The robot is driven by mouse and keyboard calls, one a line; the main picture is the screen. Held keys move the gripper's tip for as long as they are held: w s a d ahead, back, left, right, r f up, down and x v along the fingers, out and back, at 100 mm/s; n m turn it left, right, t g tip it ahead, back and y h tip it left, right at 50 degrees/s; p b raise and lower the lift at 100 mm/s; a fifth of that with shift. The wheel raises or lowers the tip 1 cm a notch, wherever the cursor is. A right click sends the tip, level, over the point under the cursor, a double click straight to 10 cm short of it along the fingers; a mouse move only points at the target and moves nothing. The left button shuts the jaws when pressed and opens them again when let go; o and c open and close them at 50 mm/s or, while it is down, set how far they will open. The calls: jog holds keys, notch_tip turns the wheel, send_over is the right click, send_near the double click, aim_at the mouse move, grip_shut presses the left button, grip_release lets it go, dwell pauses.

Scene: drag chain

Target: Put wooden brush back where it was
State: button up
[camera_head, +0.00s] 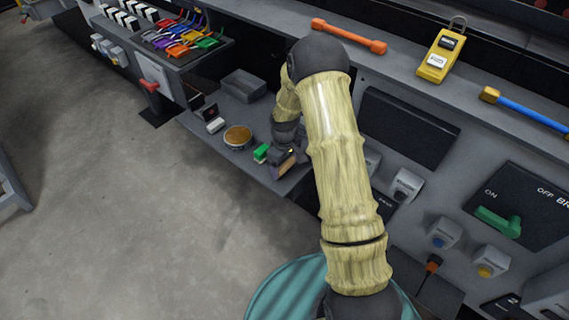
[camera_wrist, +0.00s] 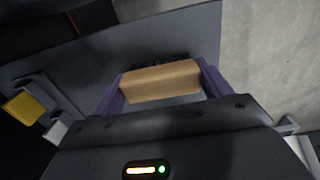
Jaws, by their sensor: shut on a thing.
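The wooden brush (camera_wrist: 160,82) lies crosswise between the two purple fingers of my gripper (camera_wrist: 161,88) in the wrist view. My gripper is shut on its light wooden block, and dark bristles show along its far edge. In the head view my gripper (camera_head: 286,160) is low over the front edge of the grey shelf (camera_head: 225,155), and the wooden brush shows only as a small brown patch (camera_head: 285,167). I cannot tell whether the bristles touch the shelf.
A green-and-white block (camera_head: 261,153) is just left of my gripper. Further left are a round tan-topped tin (camera_head: 238,135), a white block (camera_head: 216,125) and a grey open box (camera_head: 244,84). A console with knobs and a green lever (camera_head: 498,221) stands at the right.

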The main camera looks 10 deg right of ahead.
jog(key=shift+f, duration=0.1)
jog(key=o, duration=1)
notch_tip(320, 180, up, 12)
jog(key=shift+r+b, duration=0.1)
jog(key=shift+b, duration=0.45)
